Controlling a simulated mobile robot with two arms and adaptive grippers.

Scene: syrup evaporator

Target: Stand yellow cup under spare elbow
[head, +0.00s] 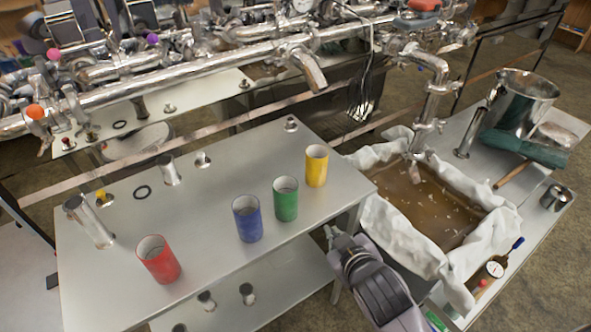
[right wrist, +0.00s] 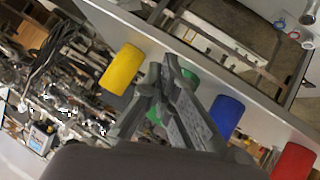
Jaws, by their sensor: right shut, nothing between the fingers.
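The yellow cup (head: 316,166) stands upright on the metal table, near its back right corner. It also shows in the right wrist view (right wrist: 121,69). A short metal elbow (head: 308,68) angles down from the long pipe, behind and above the yellow cup. A second bent pipe (head: 435,85) drops to the cloth-lined pan; no label shows which is the spare elbow. My right gripper (head: 337,236) is shut and empty by the table's right edge, in front of the yellow cup and apart from it. Its fingers (right wrist: 163,77) partly cover the green cup in the right wrist view. My left gripper is not in view.
Green (head: 286,199), blue (head: 247,218) and red (head: 158,260) cups stand left of the yellow one on the table (head: 205,225). The cloth-lined pan (head: 412,205) of brown liquid lies to the right. A steel pot (head: 522,100) stands behind it.

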